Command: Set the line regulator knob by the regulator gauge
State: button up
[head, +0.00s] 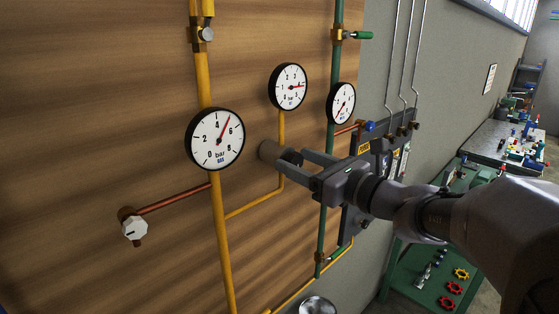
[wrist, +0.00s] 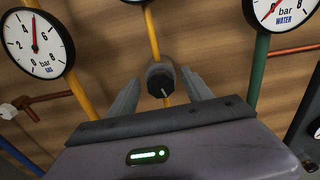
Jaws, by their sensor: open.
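The regulator knob (head: 291,156) is black, on the front of a grey round body on the wooden panel. In the wrist view the knob (wrist: 160,84) sits between my two fingers, with a pale mark on its face. My gripper (head: 295,162) is open around the knob, with a gap visible on each side in the wrist view. The regulator gauge (head: 288,87), marked bar, is above the knob on the thin yellow pipe, its red needle pointing right, near 3. Only the gauge's bottom edge shows in the wrist view.
A gas gauge (head: 215,139) is left on the thick yellow pipe; a water gauge (head: 341,103) is right on the green pipe (head: 330,150). A white knob (head: 134,228) is at lower left. A green bench (head: 425,265) and worktable (head: 508,145) stand right.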

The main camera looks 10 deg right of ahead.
grip_shut()
jog(key=shift+f+n+b, duration=0.3)
jog(key=shift+n+b, duration=0.2)
jog(key=shift+b, duration=0.65)
jog(key=shift+n+b, duration=0.3)
jog(key=shift+b, duration=0.2)
jog(key=shift+r, duration=0.25)
grip_release()
jog(key=b+v, duration=0.1)
jog(key=v, duration=1.6)
jog(key=shift+s+b, duration=0.2)
jog(key=shift+b, duration=0.1)
